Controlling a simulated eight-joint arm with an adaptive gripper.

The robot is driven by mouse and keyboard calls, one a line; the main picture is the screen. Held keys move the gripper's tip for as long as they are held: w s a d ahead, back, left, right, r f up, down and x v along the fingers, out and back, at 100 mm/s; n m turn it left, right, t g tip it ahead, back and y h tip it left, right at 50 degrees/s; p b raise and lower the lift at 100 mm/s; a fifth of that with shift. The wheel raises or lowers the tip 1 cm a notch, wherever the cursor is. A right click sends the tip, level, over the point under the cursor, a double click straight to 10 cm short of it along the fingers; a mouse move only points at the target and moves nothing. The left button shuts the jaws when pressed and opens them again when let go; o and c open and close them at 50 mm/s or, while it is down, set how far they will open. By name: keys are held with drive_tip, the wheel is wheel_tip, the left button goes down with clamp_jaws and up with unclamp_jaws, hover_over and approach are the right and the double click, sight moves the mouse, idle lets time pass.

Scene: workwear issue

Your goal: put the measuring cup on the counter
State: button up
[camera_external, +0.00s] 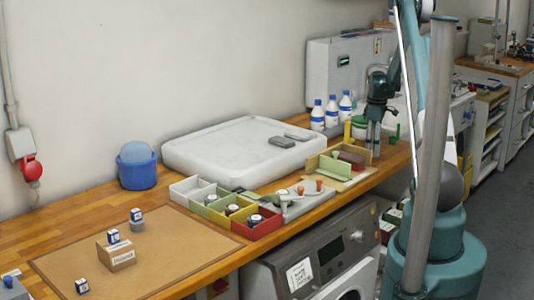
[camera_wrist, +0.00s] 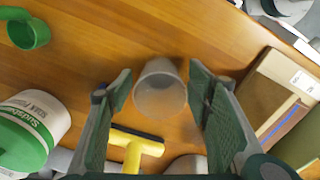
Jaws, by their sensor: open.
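A clear, see-through cup (camera_wrist: 160,90), which looks like the measuring cup, is between my gripper's fingers in the wrist view, apparently resting on the wooden counter (camera_wrist: 85,55). My gripper (camera_wrist: 160,98) is open, with a finger on each side of the cup and small gaps visible. In the external view my gripper (camera_external: 374,150) points down at the counter's right part; I cannot make out the cup there. A green cup-like scoop (camera_wrist: 30,33) lies at the upper left of the wrist view, so which one is the measuring cup is not certain.
A white tub with a green lid (camera_wrist: 35,125) and a yellow-handled tool (camera_wrist: 132,150) are close by. A wooden tray (camera_wrist: 275,95) is right of the fingers. White-and-blue bottles (camera_external: 331,110) stand behind. Bare counter shows near the front edge (camera_external: 395,160).

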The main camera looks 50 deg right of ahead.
drive_tip(key=shift+r, duration=0.2)
wheel_tip(320, 180, up, 12)
idle(0.5)
drive_tip(key=shift+f, duration=0.1)
idle(0.4)
drive_tip(key=shift+a, duration=0.1)
drive_tip(key=a+r+m+t, duration=0.1)
drive_tip(key=a+r, duration=0.5)
drive_tip(key=a, duration=0.6)
drive_tip(key=w+a+r+t+h, duration=0.1)
drive_tip(key=a+r, duration=0.6)
drive_tip(key=a, duration=0.5)
drive_tip(key=a+r+m+t, duration=0.1)
drive_tip(key=a+r, duration=0.5)
drive_tip(key=a, duration=0.7)
drive_tip(key=s+a+r+m+t, duration=0.1)
drive_tip(key=s+a, duration=0.3)
drive_tip(key=a, duration=0.4)
drive_tip(key=s+a+r+t, duration=0.1)
drive_tip(key=s+a, duration=0.3)
drive_tip(key=a, duration=0.4)
drive_tip(key=s+a+f+m+t+y, duration=0.1)
drive_tip(key=s+a+f, duration=0.3)
drive_tip(key=s+a, duration=0.8)
drive_tip(key=shift+a+m+t, duration=0.3)
drive_tip(key=shift+a+t, duration=0.3)
drive_tip(key=shift+a, duration=0.3)
